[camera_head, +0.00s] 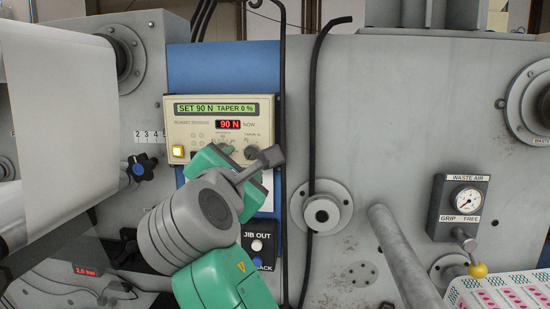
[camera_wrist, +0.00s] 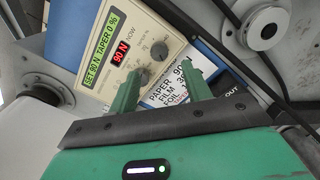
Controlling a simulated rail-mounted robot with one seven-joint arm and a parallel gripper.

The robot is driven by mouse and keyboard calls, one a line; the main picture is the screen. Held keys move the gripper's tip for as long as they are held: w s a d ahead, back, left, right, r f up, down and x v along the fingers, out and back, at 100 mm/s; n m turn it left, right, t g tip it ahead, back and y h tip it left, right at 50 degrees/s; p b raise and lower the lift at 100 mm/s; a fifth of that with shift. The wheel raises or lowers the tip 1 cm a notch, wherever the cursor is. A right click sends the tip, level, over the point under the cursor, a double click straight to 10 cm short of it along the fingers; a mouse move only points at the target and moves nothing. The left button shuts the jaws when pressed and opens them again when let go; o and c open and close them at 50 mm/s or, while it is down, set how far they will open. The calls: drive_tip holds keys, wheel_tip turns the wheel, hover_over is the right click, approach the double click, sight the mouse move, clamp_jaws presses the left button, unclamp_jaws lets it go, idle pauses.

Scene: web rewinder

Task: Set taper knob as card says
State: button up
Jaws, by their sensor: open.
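The cream tension panel (camera_head: 200,108) shows "SET 90 N TAPER 0 %" on its green display (camera_head: 214,108) and "90 N" in red. The taper knob (camera_head: 252,152) is the right one of two dark knobs; in the wrist view it is the upper one (camera_wrist: 160,50). The card (camera_wrist: 180,88) is below the panel; "PAPER 90 N", "FILM 3…" and "FOIL 1…" show. The rest is hidden by a finger. My gripper (camera_wrist: 161,72) is open and empty, its green fingers in front of the panel's lower edge and the card. Contact with the knobs cannot be told.
A lit yellow button (camera_head: 178,151) is on the panel's left. Below is a "JIB OUT" switch box (camera_head: 258,243). A black cable (camera_head: 313,110) hangs to the right. A round hub (camera_head: 321,212) and a waste-air gauge box (camera_head: 460,205) are further right.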

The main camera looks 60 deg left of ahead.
sight(251, 153)
drive_tip(key=p+x, duration=0.1)
drive_tip(key=x, duration=0.2)
drive_tip(key=p+x, duration=0.1)
drive_tip(key=x, duration=0.2)
drive_tip(key=shift+r, duration=0.2)
drive_tip(key=shift+w+a+f, duration=0.15)
drive_tip(key=shift+w+a, duration=0.1)
drive_tip(key=shift+a, duration=0.1)
drive_tip(key=c, duration=1)
